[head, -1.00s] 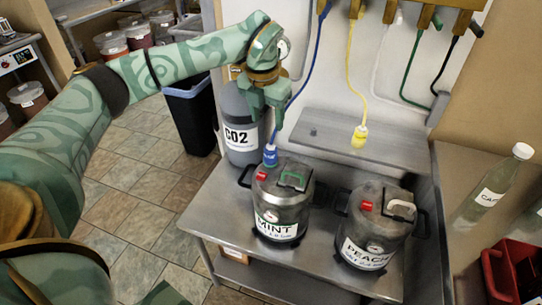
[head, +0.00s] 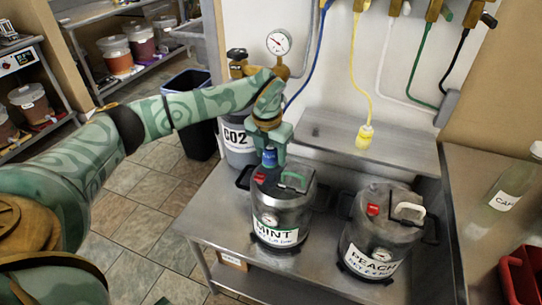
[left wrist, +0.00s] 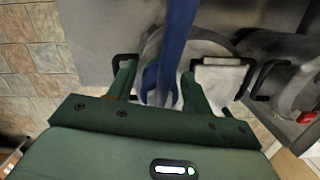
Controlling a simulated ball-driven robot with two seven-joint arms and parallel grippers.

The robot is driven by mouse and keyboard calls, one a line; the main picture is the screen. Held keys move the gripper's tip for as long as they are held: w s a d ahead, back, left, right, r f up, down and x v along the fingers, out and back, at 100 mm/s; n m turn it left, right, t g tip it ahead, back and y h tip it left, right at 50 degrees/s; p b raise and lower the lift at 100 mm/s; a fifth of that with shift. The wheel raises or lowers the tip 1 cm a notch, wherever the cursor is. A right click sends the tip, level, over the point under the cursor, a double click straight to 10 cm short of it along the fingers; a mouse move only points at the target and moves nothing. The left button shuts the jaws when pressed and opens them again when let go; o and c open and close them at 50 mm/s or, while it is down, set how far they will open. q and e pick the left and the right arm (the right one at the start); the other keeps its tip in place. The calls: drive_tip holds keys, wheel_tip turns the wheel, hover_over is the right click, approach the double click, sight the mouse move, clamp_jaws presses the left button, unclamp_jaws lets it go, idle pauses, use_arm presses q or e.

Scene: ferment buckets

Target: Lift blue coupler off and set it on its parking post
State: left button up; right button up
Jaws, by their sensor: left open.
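The blue coupler (head: 269,158) stands on the back left of the lid of the MINT keg (head: 280,212). Its blue hose (head: 310,72) runs up to the wall. My left gripper (head: 270,153) is at the coupler, pointing down, with the jaws open around it. In the left wrist view the blue coupler (left wrist: 151,80) shows between the two green fingers, nearer the left one, with the blue hose (left wrist: 178,35) crossing above. The coupler's lower end is partly hidden. I cannot clearly make out a blue parking post. My right gripper is not in view.
The yellow coupler (head: 364,137) is at the raised steel shelf (head: 330,128) behind the kegs. The PEACH keg (head: 382,232) stands to the right. A CO2 cylinder (head: 238,148) is close behind my gripper. A red bin and a bottle (head: 510,188) are at far right.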

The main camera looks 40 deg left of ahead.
sight(270, 147)
use_arm(q)
drive_tip(key=shift+r, duration=0.1)
drive_tip(key=c, duration=0.9)
drive_tip(key=shift+o, duration=0.2)
